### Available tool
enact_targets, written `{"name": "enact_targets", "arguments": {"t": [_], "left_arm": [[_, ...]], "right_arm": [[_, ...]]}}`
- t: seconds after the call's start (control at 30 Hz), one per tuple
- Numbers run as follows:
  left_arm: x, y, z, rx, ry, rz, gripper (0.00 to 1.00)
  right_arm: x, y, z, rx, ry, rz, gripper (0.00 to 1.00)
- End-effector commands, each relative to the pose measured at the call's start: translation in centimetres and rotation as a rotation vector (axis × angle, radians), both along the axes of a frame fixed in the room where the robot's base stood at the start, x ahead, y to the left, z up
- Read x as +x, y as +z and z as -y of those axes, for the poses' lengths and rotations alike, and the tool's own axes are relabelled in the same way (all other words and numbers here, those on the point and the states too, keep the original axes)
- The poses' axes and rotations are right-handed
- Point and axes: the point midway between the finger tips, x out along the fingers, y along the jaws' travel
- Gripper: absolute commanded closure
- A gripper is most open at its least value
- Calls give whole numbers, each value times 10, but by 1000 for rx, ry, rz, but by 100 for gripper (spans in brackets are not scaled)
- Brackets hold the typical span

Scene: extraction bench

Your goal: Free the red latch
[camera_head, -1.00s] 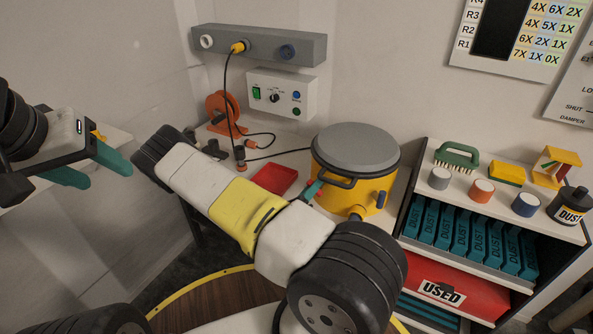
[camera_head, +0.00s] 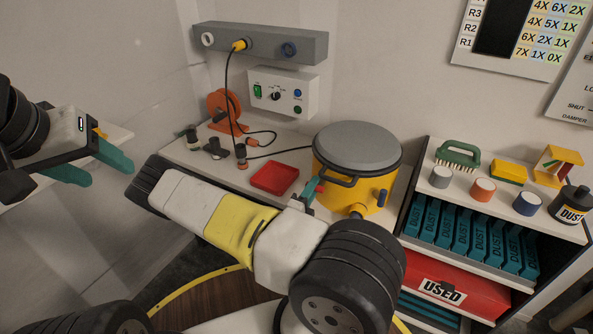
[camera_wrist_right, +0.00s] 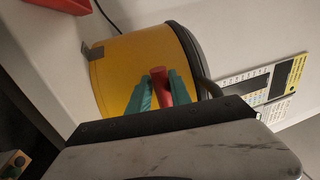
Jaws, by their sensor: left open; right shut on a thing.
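The yellow drum (camera_head: 340,190) with a grey lid (camera_head: 356,143) stands on the bench. The red latch (camera_head: 320,185) is on the drum's front-left side, below the lid's rim. It also shows in the right wrist view (camera_wrist_right: 161,85), upright between my teal fingers. My right gripper (camera_wrist_right: 160,90) is shut on the red latch; in the head view my own arm hides much of it. My left gripper (camera_head: 99,169) is open and empty at the far left, away from the drum.
A red tray (camera_head: 275,177) lies on the bench left of the drum. An orange cable reel (camera_head: 224,108) and a control box (camera_head: 284,94) are behind it. A shelf with teal "DUST" boxes (camera_head: 462,236) stands close on the right.

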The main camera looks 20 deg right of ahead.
Motion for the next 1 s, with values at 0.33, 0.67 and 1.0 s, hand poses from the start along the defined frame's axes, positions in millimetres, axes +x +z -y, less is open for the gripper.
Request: {"name": "enact_targets", "arguments": {"t": [0.33,0.67,1.0], "left_arm": [[0,0,0,0,0,0,45],[0,0,0,0,0,0,45],[0,0,0,0,0,0,45]], "right_arm": [[-1,7,2,-31,-5,-7,100],[0,6,2,-28,-4,-7,59],[-1,2,-1,-21,0,-12,59]]}}
